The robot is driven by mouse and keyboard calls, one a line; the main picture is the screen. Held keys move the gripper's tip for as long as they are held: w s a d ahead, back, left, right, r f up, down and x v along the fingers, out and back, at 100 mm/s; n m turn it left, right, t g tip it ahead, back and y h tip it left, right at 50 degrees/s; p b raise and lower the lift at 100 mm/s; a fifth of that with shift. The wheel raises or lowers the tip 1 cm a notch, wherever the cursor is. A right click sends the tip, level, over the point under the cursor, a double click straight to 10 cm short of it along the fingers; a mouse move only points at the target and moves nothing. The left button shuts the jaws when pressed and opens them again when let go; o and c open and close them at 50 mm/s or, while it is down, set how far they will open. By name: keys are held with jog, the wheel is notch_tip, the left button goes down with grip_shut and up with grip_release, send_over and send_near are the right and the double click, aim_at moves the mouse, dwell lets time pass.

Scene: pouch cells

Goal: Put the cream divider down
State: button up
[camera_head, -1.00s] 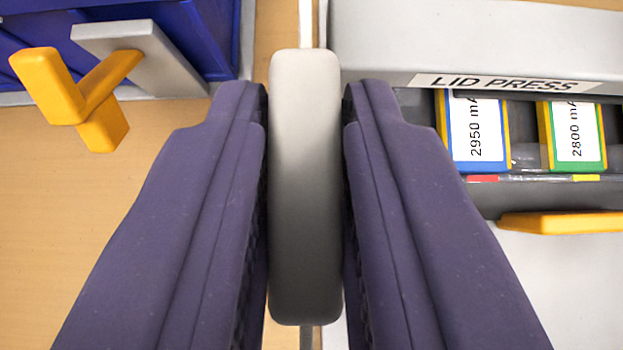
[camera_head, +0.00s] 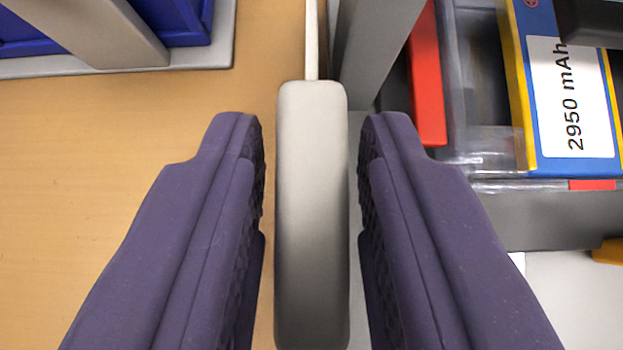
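The cream divider (camera_head: 312,215) shows end-on as a long rounded block in the middle of the view. A thin pale strip (camera_head: 312,40) runs on from its far end. My gripper (camera_head: 311,145) has its two dark purple fingers on either side of the divider, with a narrow gap on both sides. It is open and not clamped on the divider. What lies under the divider is hidden.
Right of the divider stands a grey upright (camera_head: 368,50), beside a clear tray (camera_head: 470,80) with a red strip (camera_head: 427,85) and a blue-and-yellow pouch cell (camera_head: 570,95) labelled 2950 mAh. A blue bin (camera_head: 180,20) is at upper left. Bare wooden table (camera_head: 90,160) lies left.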

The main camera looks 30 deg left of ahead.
jog(key=shift+o, duration=1)
jog(key=shift+r, duration=0.25)
jog(key=p+v, duration=0.3)
jog(key=v, duration=0.8)
jog(key=shift+s+d+r+p, duration=0.15)
jog(key=shift+s+r+p, duration=0.15)
jog(key=shift+p, duration=0.1)
